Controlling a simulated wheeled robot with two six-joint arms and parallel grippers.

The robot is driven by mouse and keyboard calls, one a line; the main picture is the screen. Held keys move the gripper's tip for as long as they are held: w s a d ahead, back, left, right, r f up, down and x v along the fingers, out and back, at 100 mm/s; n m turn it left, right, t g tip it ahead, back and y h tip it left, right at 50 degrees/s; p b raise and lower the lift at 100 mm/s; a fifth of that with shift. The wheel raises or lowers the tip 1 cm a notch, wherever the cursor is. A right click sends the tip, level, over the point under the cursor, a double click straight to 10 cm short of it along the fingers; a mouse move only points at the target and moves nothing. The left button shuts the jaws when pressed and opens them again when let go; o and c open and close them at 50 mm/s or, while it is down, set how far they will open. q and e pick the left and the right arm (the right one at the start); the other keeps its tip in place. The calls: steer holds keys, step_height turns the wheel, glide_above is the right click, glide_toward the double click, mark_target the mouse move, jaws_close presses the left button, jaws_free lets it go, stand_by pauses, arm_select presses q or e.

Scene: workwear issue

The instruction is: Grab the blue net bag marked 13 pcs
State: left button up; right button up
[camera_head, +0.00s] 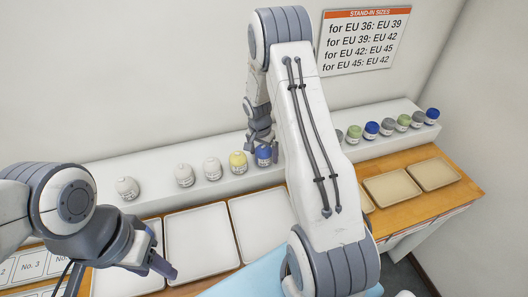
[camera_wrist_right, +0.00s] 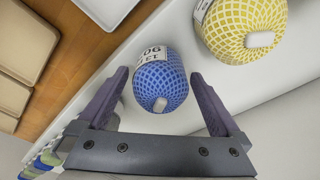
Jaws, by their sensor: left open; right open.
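A blue net bag (camera_wrist_right: 163,80) with a white label stands on the white shelf between the two fingers of my right gripper (camera_wrist_right: 160,76) in the right wrist view. The fingers are open, with a visible gap on each side of the bag. The print on its label is cut off and I cannot read a piece count. The same bag (camera_head: 263,157) shows in the head view under my right gripper (camera_head: 261,138). Other blue bags (camera_head: 371,131) (camera_head: 432,116) stand further right on the shelf. My left gripper (camera_head: 160,266) is open and empty over the trays at lower left.
A yellow net bag (camera_wrist_right: 243,25) stands close beside the blue one; it also shows in the head view (camera_head: 238,162). White bags (camera_head: 184,175) stand further left. Trays (camera_head: 200,245) line the wooden counter in front of the shelf (camera_head: 145,160). My right arm hides the shelf's middle.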

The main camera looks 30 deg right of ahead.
steer(key=shift+f, duration=0.25)
steer(key=c, duration=1.3)
steer(key=shift+r, duration=0.2)
